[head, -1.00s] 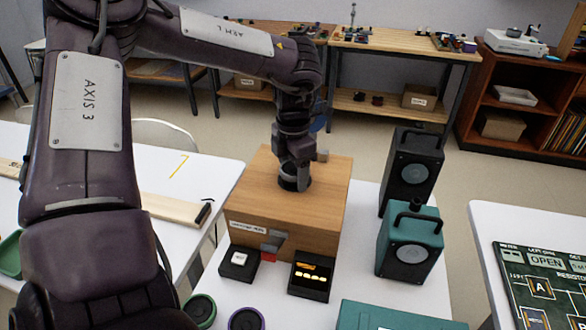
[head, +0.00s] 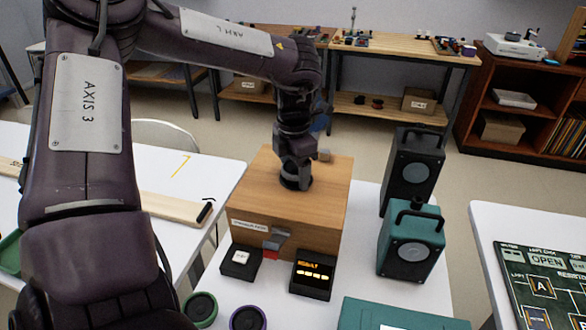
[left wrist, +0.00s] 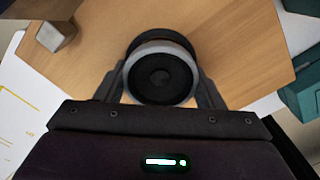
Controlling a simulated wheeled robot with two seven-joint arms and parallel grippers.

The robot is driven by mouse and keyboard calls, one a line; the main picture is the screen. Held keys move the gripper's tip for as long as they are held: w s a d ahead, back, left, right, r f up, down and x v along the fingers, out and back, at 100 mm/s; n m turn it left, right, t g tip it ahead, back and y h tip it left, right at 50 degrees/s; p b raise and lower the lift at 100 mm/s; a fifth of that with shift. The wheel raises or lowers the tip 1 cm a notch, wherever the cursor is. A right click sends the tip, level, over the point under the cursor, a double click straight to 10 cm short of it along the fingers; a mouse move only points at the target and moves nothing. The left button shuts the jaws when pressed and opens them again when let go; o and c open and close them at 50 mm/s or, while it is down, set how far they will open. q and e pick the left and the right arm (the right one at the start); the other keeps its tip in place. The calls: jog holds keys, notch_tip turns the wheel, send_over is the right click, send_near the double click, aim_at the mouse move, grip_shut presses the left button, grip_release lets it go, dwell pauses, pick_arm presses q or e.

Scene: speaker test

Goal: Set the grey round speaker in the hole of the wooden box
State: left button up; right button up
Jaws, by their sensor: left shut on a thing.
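The wooden box (head: 247,186) stands on the white table in the middle of the head view. My left gripper (head: 295,177) points down at its top and is shut on the grey round speaker. In the left wrist view the speaker (left wrist: 160,76) shows a grey rim and dark cone between the two fingers of my gripper (left wrist: 160,92). A dark curved edge shows just behind the speaker. The hole is hidden under the speaker and gripper, so I cannot tell how far the speaker sits in it. My right gripper is not in view.
A black speaker cabinet (head: 412,168) and a teal one (head: 411,243) stand right of the box.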

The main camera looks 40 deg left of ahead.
aim_at(293, 167)
pick_arm(q)
jog(key=shift+s+d+f, duration=0.15)
jog(key=shift+s+f, duration=0.4)
jog(key=shift+f, duration=0.35)
jog(key=o, duration=1.3)
jog(key=shift+g, duration=0.3)
jog(key=shift+c, duration=0.2)
jog(key=shift+o, duration=0.2)
jog(key=r, duration=0.9)
jog(key=shift+w+a, duration=0.2)
jog(key=shift+w, duration=0.15)
jog(key=shift+w+a+r, duration=0.1)
jog(key=shift+w+r, duration=0.05)
jog(key=shift+r, duration=0.1)
